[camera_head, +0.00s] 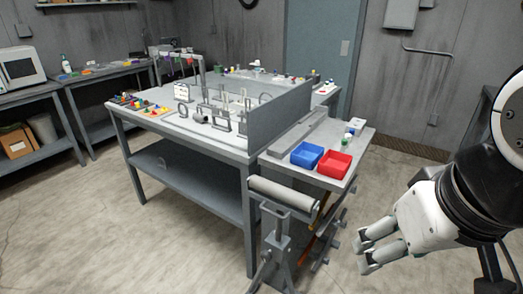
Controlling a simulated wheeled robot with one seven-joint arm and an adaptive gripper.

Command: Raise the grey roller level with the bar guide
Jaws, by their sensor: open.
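The grey roller (283,193) lies across the top of a dark grey stand (277,240) in front of the tables. It looks lower than the top of the side table behind it. A long grey bar (298,137) lies on that side table, beside an upright grey panel; I cannot tell for sure whether it is the bar guide. My gripper (364,251) is at the lower right, open and empty. It is to the right of the roller stand and apart from it.
A blue bin (307,155) and a red bin (333,164) sit on the side table's near end, with small bottles behind. The large table (150,125) holds several rings and fixtures beside the upright panel (280,115). Floor (400,180) is clear towards the door.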

